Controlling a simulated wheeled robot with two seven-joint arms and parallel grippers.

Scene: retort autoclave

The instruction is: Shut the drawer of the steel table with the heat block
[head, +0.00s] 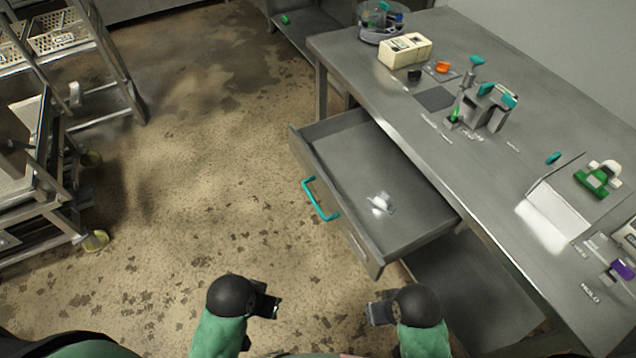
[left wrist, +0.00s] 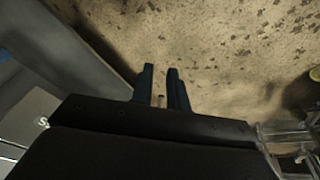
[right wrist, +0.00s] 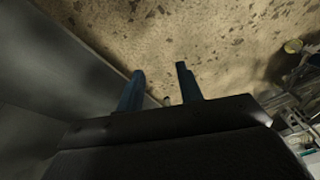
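The steel table (head: 445,150) stands at the right of the head view. Its drawer (head: 345,165) is pulled far out to the left, over the floor. A teal bar handle (head: 318,200) is on the drawer's front. A small white object (head: 380,204) lies inside. A grey block device with teal tops (head: 485,108) stands on the table; I cannot tell whether it is the heat block. My left gripper (head: 270,305) is below the handle in the picture, empty, its fingers slightly apart. My right gripper (head: 376,312) is below the drawer's near corner, empty, its fingers wider apart.
A cream box (head: 405,50), a white angled panel (head: 556,212) and a green-and-white item (head: 600,178) stand on the tabletop. A lower shelf (head: 470,295) is under the table. A wheeled metal rack (head: 45,190) is at the left. The floor between is clear.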

